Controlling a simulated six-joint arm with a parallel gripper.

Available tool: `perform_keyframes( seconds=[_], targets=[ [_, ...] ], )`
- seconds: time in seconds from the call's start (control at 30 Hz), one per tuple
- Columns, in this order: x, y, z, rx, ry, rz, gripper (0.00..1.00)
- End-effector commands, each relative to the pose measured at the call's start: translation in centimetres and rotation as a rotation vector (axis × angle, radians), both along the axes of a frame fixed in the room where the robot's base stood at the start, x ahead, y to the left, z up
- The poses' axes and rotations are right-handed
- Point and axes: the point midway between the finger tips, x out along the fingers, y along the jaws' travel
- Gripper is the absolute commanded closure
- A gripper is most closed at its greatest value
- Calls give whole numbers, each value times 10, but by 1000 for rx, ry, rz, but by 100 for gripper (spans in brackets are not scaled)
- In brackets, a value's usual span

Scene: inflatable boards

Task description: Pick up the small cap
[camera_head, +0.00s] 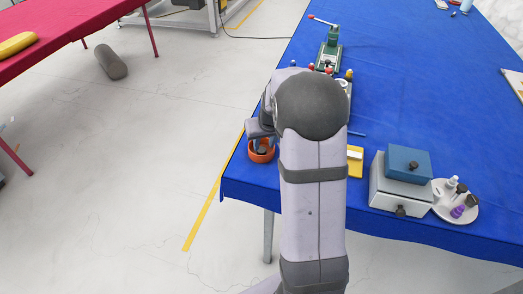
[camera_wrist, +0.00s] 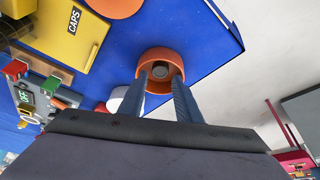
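A small dark grey round piece, which looks like the small cap (camera_wrist: 160,70), lies inside a round orange dish (camera_wrist: 160,54). The dish also shows in the head view (camera_head: 262,158), near the left edge of the blue table, with its inside partly hidden by my arm. My gripper (camera_wrist: 161,78) is open and empty, pointing down at the dish. In the wrist view its two fingers appear on either side of the cap, over the near part of the dish. I cannot tell how far above the cap the fingertips are.
A yellow box marked CAPS (camera_wrist: 62,32) is near the dish. A green lever press (camera_head: 328,55) stands farther back on the blue table (camera_head: 420,75). A drawer box (camera_head: 400,187) and a white plate of small bottles (camera_head: 470,213) are to the right. The table's edge is close to the dish.

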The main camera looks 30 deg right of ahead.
Motion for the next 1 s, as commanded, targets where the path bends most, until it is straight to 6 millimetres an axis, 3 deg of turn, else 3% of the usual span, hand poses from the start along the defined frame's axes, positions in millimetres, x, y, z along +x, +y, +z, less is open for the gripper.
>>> perform_keyframes(
  seconds=[0.23,0.7,1.0],
  targets=[
    [4,0,-5,2,3,0,69],
    [23,-5,-43,0,1,0,69],
    [24,-5,-46,0,0,-1,69]
  ],
)
